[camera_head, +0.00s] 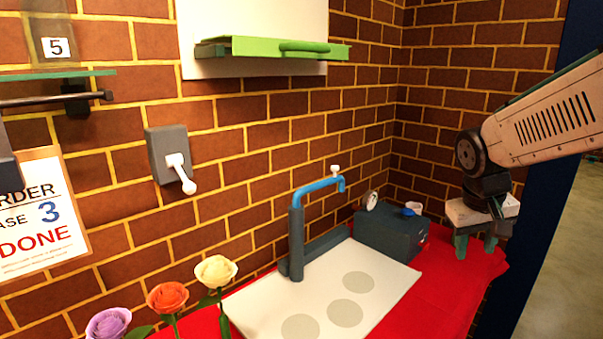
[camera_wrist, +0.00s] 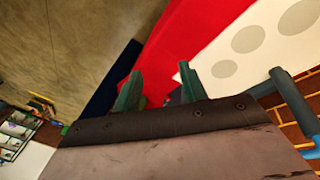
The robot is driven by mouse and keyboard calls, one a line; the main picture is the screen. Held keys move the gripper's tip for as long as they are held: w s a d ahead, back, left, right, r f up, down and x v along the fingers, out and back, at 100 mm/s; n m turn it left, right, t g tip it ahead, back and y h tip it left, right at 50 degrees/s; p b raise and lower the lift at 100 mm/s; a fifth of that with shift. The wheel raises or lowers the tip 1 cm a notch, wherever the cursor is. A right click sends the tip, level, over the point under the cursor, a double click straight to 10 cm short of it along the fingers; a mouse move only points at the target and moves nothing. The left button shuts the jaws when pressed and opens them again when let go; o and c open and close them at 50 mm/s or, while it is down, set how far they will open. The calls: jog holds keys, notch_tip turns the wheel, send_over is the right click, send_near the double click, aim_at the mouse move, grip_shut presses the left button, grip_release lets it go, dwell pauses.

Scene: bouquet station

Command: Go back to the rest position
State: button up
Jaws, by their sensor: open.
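My gripper (camera_head: 474,246) hangs from my arm at the right of the head view, above the right end of the red-covered counter (camera_head: 447,292). Its two fingers point down and stand apart with nothing between them. In the wrist view the gripper (camera_wrist: 160,88) shows two separate green fingers, with the red cover and bare floor beyond them. It holds nothing.
A white board (camera_head: 335,300) with grey circles lies on the counter. A blue tap (camera_head: 297,225) and a dark box (camera_head: 390,232) stand behind it. Purple, orange and cream roses (camera_head: 215,271) are front left. A green shelf (camera_head: 275,47) and a switch (camera_head: 170,155) are on the brick wall.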

jog(key=s+a+y, duration=0.1)
jog(key=s+a, duration=0.2)
jog(key=s, duration=0.8)
jog(key=s+a+r+y, duration=0.1)
jog(key=s+a, duration=0.3)
jog(key=s, duration=0.8)
jog(key=shift+r, duration=0.2)
dwell(1.2)
